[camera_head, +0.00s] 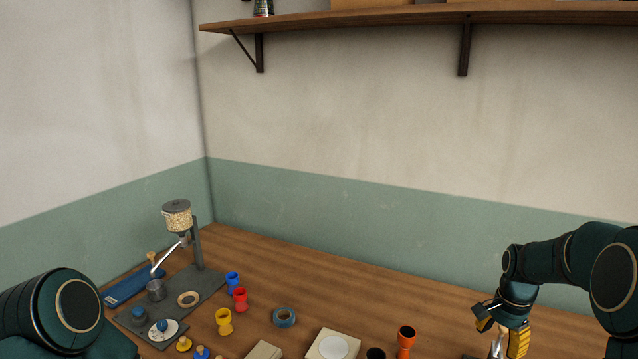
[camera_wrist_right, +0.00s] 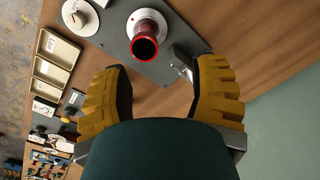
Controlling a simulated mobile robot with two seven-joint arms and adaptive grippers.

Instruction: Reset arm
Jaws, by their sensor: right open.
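My right gripper (camera_head: 501,335) is at the lower right of the head view, above the table, with its yellow finger pads apart. In the right wrist view its fingers (camera_wrist_right: 163,82) are spread with nothing between them. Beyond the fingertips, a red-rimmed goblet drum (camera_wrist_right: 146,46) with a dark opening stands on a white disc on a grey plate.
A blue tape roll (camera_head: 284,317) lies mid-table. A tan compartment tray (camera_wrist_right: 52,68) shows in the wrist view. A wall shelf (camera_head: 400,17) runs above. The back of the table is clear.

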